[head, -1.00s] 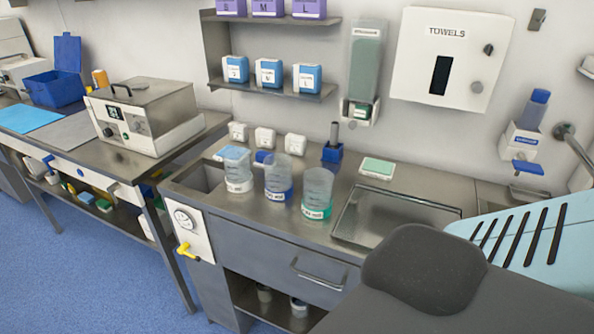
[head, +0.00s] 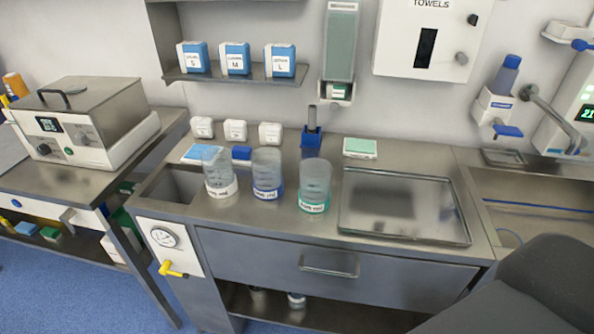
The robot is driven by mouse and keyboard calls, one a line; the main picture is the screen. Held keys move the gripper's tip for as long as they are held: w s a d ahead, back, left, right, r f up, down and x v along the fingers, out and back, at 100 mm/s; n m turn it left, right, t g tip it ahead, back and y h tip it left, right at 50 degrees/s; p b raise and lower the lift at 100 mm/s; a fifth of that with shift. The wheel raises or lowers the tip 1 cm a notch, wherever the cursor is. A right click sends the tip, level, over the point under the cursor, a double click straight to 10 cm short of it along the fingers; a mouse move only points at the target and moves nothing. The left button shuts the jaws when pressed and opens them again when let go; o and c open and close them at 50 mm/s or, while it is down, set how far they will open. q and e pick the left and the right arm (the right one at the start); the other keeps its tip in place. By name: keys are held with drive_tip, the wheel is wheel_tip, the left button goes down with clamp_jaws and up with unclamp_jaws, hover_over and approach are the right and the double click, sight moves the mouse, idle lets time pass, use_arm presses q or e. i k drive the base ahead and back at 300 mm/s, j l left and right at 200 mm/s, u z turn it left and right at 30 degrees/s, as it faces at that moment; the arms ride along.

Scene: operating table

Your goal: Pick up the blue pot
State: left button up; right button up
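Three clear pots stand upright in a row on the steel counter. The blue pot (head: 267,175), with a blue base band and a white label, is in the middle. A white-banded pot (head: 219,174) stands to its left and a green-banded pot (head: 314,186) to its right. Small gaps separate the pots. Neither of my grippers is in view.
A steel tray (head: 350,218) lies right of the pots. A blue holder (head: 311,138), a small blue item (head: 241,153) and several white boxes (head: 235,130) are behind them. A shelf (head: 235,79) with blue boxes hangs above. A dark padded headrest (head: 548,285) blocks the lower right.

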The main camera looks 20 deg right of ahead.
sight(266, 162)
drive_tip(key=i+j+z, duration=0.1)
drive_tip(key=z, duration=0.25)
drive_tip(key=j+z, duration=0.35)
drive_tip(key=i+j+z, duration=0.1)
drive_tip(key=z, duration=0.25)
drive_tip(key=j+z, duration=0.3)
drive_tip(key=j, duration=0.15)
drive_tip(key=k+j+z, duration=0.1)
drive_tip(key=j+z, duration=0.25)
drive_tip(key=j, duration=0.1)
